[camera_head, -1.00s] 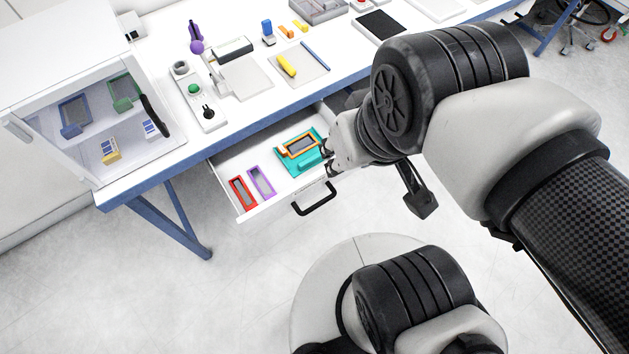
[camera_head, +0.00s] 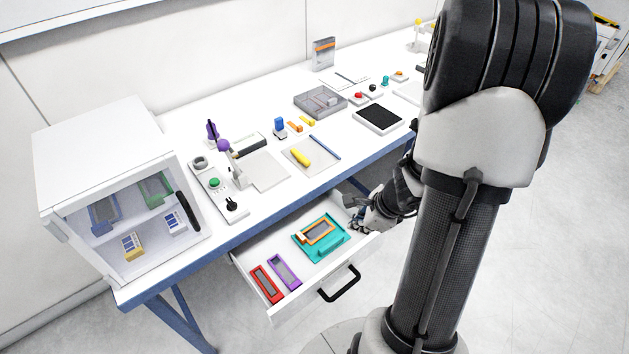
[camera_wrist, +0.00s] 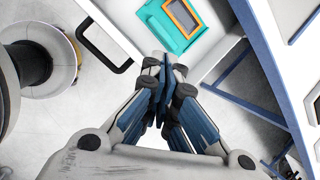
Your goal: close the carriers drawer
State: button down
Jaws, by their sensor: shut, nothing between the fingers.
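The carriers drawer (camera_head: 247,278) is pulled out under the bench, with a black bar handle (camera_head: 340,284) on its white front. Inside lie a red carrier (camera_head: 267,284), a purple carrier (camera_head: 285,271) and a teal tray (camera_head: 335,246) with an orange-framed carrier (camera_head: 318,232) on it. My gripper (camera_head: 358,226) is at the drawer's right end. In the wrist view my gripper (camera_wrist: 166,70) is shut and empty, over the drawer's edge beside the teal tray (camera_wrist: 172,35). The handle (camera_wrist: 98,48) is to its left there. Whether the fingers touch the drawer, I cannot tell.
A glass-fronted cabinet (camera_head: 110,160) stands at the bench's left end. The bench top (camera_head: 270,205) holds several small items, including a yellow object (camera_head: 300,157) and a dark pad (camera_head: 380,119). The blue bench frame (camera_head: 190,325) runs along and below the bench. Floor in front is clear.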

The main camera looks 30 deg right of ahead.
jog(key=s+d+f+m+g, duration=0.2)
jog(key=s+d+f+m, duration=0.3)
jog(key=s+f+m, duration=0.35)
jog(key=w+a+f+n+b, duration=0.1)
jog(key=w+f+b, duration=0.4)
jog(key=f, duration=0.5)
jog(key=shift+w+f, duration=0.3)
jog(key=shift+f, duration=0.1)
